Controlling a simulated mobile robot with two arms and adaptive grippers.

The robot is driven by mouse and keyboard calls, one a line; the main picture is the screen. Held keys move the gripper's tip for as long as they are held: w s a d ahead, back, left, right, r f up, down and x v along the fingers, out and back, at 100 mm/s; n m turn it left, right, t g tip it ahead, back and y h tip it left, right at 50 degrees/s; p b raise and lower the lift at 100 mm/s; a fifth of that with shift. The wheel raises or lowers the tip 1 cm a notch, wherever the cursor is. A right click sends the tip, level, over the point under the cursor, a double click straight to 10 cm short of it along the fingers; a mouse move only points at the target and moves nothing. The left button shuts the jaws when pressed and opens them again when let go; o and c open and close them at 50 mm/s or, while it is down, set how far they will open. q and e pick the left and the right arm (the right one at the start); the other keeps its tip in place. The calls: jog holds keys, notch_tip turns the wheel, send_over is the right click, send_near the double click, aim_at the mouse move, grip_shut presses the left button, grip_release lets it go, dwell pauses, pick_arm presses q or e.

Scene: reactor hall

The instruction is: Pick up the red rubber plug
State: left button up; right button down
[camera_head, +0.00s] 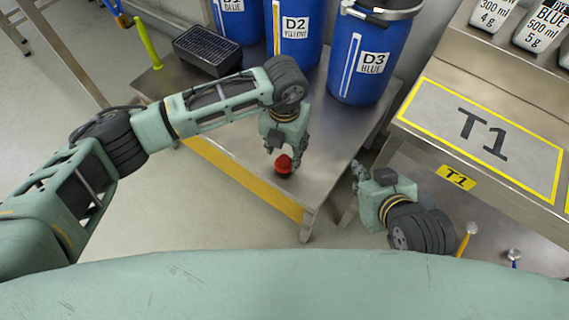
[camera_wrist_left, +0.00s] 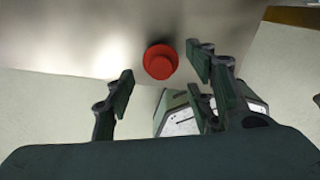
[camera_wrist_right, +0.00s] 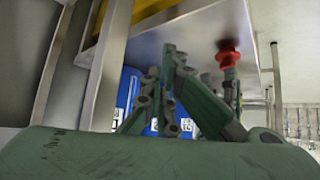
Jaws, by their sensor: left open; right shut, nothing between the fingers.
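The red rubber plug (camera_head: 283,164) stands on the steel table near its front corner. My left gripper (camera_head: 284,150) is just above and behind it, pointing down, with its fingers spread open. In the left wrist view the red plug (camera_wrist_left: 160,62) lies between and ahead of the two open fingers (camera_wrist_left: 160,80), closer to the right finger; I see no grip on it. My right gripper (camera_head: 358,170) is to the right, off the table's edge, shut and empty. In the right wrist view its fingertips (camera_wrist_right: 165,60) are together, and the red plug (camera_wrist_right: 228,55) shows to their right.
The steel table (camera_head: 235,130) has a yellow front edge. Blue drums stand at the back, including D2 (camera_head: 290,30) and D3 (camera_head: 368,60). A black basket (camera_head: 207,50) sits at the back left. The T1 bench (camera_head: 485,135) is at the right.

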aim_at(284, 159)
pick_arm(q)
jog(key=shift+f, duration=0.5)
notch_tip(284, 159, down, 4)
jog(key=shift+f+b, duration=0.15)
jog(key=shift+b, duration=0.65)
jog(key=shift+f, duration=0.2)
jog(key=c, duration=0.9)
pick_arm(e)
jog(key=w+a+r+t+y, duration=0.1)
jog(key=w+a+r+t, duration=0.1)
jog(key=w+r+t, duration=0.2)
jog(key=shift+w+a+r+t, duration=0.35)
jog(key=shift+w+r, duration=0.5)
jog(key=shift+r, duration=0.7)
